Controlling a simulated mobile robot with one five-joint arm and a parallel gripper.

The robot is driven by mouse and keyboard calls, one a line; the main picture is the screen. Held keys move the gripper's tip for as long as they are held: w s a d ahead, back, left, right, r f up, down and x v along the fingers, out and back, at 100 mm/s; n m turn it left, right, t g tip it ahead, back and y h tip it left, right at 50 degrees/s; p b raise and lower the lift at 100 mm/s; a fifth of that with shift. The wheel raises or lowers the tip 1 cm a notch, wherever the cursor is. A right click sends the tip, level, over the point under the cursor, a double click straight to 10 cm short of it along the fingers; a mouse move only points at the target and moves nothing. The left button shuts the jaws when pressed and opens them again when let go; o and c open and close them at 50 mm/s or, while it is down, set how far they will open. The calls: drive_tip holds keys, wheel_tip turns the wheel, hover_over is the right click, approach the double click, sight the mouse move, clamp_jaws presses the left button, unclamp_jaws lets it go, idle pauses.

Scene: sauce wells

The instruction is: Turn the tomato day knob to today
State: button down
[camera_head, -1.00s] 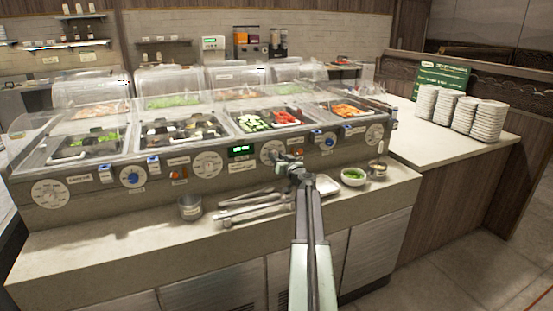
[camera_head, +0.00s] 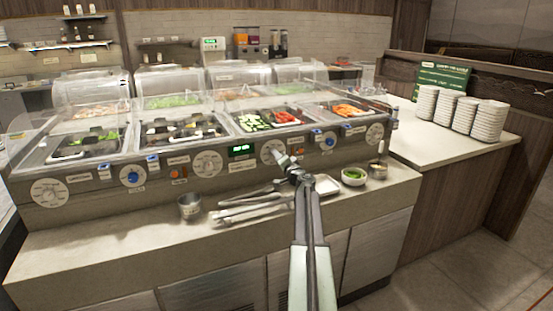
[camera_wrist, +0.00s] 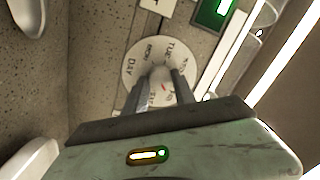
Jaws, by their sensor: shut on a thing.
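The day knob (camera_head: 268,149) is a white round dial on the counter's front panel, below the tray with cucumber and tomato. In the wrist view its dial (camera_wrist: 133,70) shows DAY, MON and TUE, with other lettering partly hidden behind my fingers. My gripper (camera_head: 283,160) is at the dial, and in the wrist view my gripper (camera_wrist: 160,85) has one finger on each side of its raised grip, shut on it. The small lit green display (camera_head: 241,150) is just left of the knob; it also shows in the wrist view (camera_wrist: 213,13), where its text is unreadable.
Other white dials (camera_head: 208,163) and blue knobs (camera_head: 133,176) line the panel. On the ledge below are a metal cup (camera_head: 189,206), tongs (camera_head: 250,211), a small tray (camera_head: 327,185) and a bowl of greens (camera_head: 354,177). Stacked plates (camera_head: 488,122) stand on the right counter.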

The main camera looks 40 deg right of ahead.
drive_tip(key=shift+w+a+m+h, duration=0.1)
drive_tip(key=shift+m+h, duration=0.1)
drive_tip(key=shift+m, duration=1.95)
drive_tip(key=shift+w+m+h, duration=0.1)
drive_tip(key=shift+m+h, duration=0.1)
drive_tip(key=shift+m, duration=1.95)
drive_tip(key=c, duration=1)
unclamp_jaws()
drive_tip(key=shift+c, duration=0.2)
drive_tip(key=shift+s, duration=0.1)
drive_tip(key=v, duration=0.7)
drive_tip(key=shift+s+a+b, duration=0.2)
drive_tip(key=shift+s+b, duration=0.1)
drive_tip(key=shift+b, duration=0.1)
